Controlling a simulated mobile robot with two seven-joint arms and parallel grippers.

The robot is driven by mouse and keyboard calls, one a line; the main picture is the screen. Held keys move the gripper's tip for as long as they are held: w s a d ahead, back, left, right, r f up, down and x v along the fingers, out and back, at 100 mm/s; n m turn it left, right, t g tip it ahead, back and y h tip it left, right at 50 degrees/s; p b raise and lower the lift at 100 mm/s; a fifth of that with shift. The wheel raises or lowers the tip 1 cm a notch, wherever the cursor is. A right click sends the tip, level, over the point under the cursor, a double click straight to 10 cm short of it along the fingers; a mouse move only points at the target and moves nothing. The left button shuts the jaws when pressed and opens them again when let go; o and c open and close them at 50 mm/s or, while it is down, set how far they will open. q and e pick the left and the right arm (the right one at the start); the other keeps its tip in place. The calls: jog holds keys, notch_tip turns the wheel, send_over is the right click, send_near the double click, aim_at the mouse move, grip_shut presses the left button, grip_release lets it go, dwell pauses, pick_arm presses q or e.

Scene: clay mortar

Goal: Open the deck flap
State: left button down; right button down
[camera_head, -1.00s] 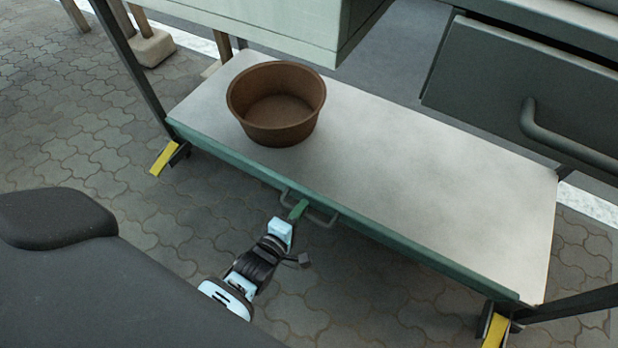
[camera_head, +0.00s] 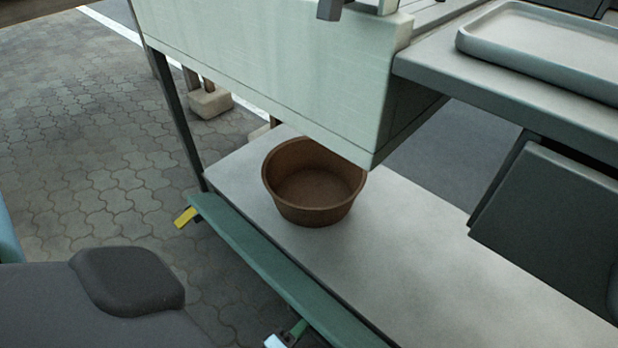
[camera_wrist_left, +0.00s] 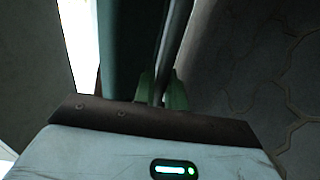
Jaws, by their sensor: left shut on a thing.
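The deck flap (camera_head: 262,258) is a long green panel along the front edge of the low pale deck (camera_head: 440,265). In the head view it shows as a fairly broad green strip, and its right part runs out of the bottom of the frame. My left gripper (camera_head: 298,330) is at its outer side, cut off by the bottom edge. In the left wrist view my green fingers (camera_wrist_left: 162,90) are shut on the flap's thin bar handle (camera_wrist_left: 170,45), with the dark panel beside it. My right gripper is not in view.
A brown clay pot (camera_head: 312,185) stands on the deck near its left end. A pale green box (camera_head: 255,75) overhangs it. A dark drawer (camera_head: 550,220) and a worktop with a tray (camera_head: 545,50) are at right. Paved floor (camera_head: 90,170) is open at left.

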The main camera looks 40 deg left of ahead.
pick_arm(q)
jog(key=shift+f+t+b, duration=0.4)
jog(key=shift+b, duration=0.15)
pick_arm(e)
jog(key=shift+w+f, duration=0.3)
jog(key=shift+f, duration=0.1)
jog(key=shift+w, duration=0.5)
pick_arm(q)
jog(key=c, duration=1.5)
grip_release()
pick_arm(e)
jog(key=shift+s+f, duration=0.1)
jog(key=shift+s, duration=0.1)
pick_arm(q)
jog(key=shift+r, duration=0.1)
jog(key=shift+s, duration=0.35)
jog(key=s, duration=0.2)
jog(key=s+p, duration=0.1)
jog(key=s, duration=0.2)
jog(key=s+p, duration=0.1)
jog(key=s, duration=0.1)
jog(key=shift+s+a+f, duration=0.15)
jog(key=shift+f, duration=0.15)
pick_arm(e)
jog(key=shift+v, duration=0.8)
